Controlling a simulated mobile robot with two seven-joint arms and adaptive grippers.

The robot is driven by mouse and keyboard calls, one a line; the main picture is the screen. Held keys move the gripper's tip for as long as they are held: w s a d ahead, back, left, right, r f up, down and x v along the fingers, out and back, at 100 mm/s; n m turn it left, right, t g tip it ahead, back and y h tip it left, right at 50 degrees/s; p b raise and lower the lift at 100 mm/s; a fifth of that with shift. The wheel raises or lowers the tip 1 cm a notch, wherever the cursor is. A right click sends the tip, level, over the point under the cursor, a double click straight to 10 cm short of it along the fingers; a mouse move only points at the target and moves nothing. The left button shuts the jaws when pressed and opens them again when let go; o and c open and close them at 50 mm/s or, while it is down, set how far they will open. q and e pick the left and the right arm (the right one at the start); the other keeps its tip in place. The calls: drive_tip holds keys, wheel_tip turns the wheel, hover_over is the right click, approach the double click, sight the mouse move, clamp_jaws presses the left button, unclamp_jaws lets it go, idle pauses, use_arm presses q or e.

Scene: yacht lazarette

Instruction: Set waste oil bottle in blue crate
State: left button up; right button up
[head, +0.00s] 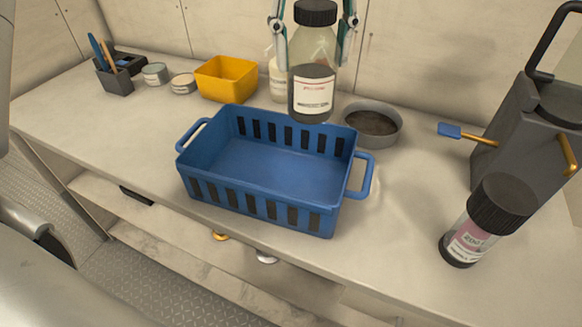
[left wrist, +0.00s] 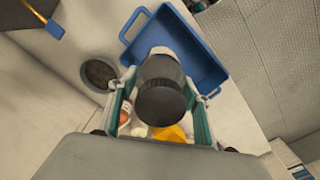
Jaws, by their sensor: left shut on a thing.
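The waste oil bottle (head: 312,75) is clear with a black cap, dark contents and a white label. My left gripper (head: 314,30) is shut on it near the top and holds it upright, at the back right edge of the blue crate in the head view. In the left wrist view the bottle's black cap (left wrist: 161,100) sits between the two fingers (left wrist: 160,105). The blue crate (head: 262,215) stands empty on the counter, and it also shows beyond the bottle in the left wrist view (left wrist: 207,62). My right gripper is not in view.
A yellow bin (head: 226,79) and a pale bottle (head: 277,80) stand behind the crate. A round grey dish (head: 372,124) is at its back right. A black-capped bottle (head: 487,222) and a dark grey container (head: 525,130) stand at right. Small tins (head: 155,74) are at back left.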

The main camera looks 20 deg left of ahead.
sight(310, 93)
use_arm(q)
wheel_tip(310, 93, down, 7)
drive_tip(key=shift+w+a+f+b, duration=0.1)
drive_tip(key=shift+w+f+b, duration=0.1)
drive_tip(key=shift+b, duration=0.7)
wheel_tip(310, 93, down, 12)
drive_tip(key=b, duration=0.2)
drive_tip(key=shift+s+r, duration=0.15)
drive_tip(key=o, duration=1.1)
drive_tip(key=shift+c, duration=0.2)
drive_tip(key=shift+o, duration=0.2)
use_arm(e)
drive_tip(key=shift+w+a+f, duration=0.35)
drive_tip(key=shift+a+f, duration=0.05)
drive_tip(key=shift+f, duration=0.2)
